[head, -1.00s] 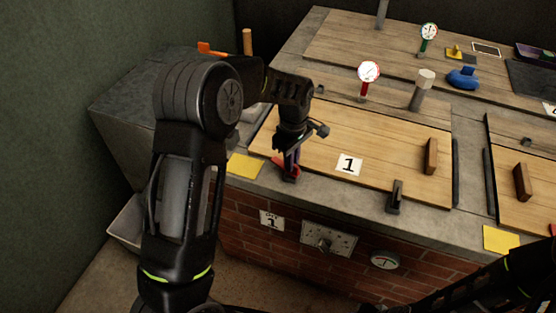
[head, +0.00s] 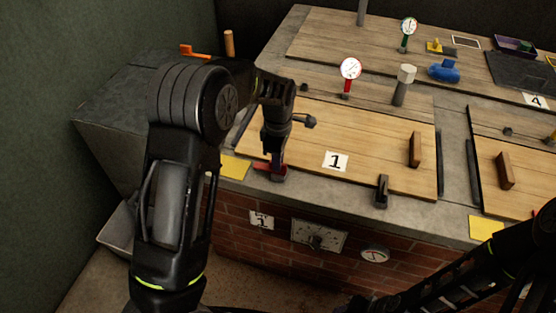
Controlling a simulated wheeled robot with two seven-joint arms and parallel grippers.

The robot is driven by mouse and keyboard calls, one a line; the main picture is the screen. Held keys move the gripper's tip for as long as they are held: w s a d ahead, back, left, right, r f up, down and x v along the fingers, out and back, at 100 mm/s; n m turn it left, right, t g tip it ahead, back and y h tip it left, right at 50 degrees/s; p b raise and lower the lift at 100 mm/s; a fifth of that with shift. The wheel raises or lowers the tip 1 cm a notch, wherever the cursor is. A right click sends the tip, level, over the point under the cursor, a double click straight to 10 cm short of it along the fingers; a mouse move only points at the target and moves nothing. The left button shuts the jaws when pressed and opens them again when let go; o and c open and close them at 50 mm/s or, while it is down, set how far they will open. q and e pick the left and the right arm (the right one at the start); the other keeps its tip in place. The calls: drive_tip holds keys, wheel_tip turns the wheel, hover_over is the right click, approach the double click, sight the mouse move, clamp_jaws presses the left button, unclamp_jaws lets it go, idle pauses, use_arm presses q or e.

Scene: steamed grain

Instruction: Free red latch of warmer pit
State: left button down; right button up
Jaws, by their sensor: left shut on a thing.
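The red latch (head: 262,168) sits at the front left edge of the wooden lid marked 1 (head: 372,165), in the head view. My left gripper (head: 277,169) points down over it and is shut on it, with its fingers hiding part of the latch. The lid lies flat on the concrete counter, with a brown wooden handle (head: 415,149) at its right. A dark latch (head: 382,192) stands upright at the lid's front right. My right arm enters at the lower right; its gripper end is dark and unclear near the bottom edge.
A red-stemmed gauge (head: 350,70) and a grey post (head: 404,85) stand behind the lid. Yellow squares (head: 235,168) lie on the counter's front. A knob panel (head: 318,236) and dial (head: 375,254) are on the brick front. Another lid (head: 507,195) is at right.

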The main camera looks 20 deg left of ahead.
use_arm(q)
drive_tip(key=c, duration=1.5)
unclamp_jaws()
wheel_tip(320, 180, up, 8)
drive_tip(key=shift+f, duration=0.1)
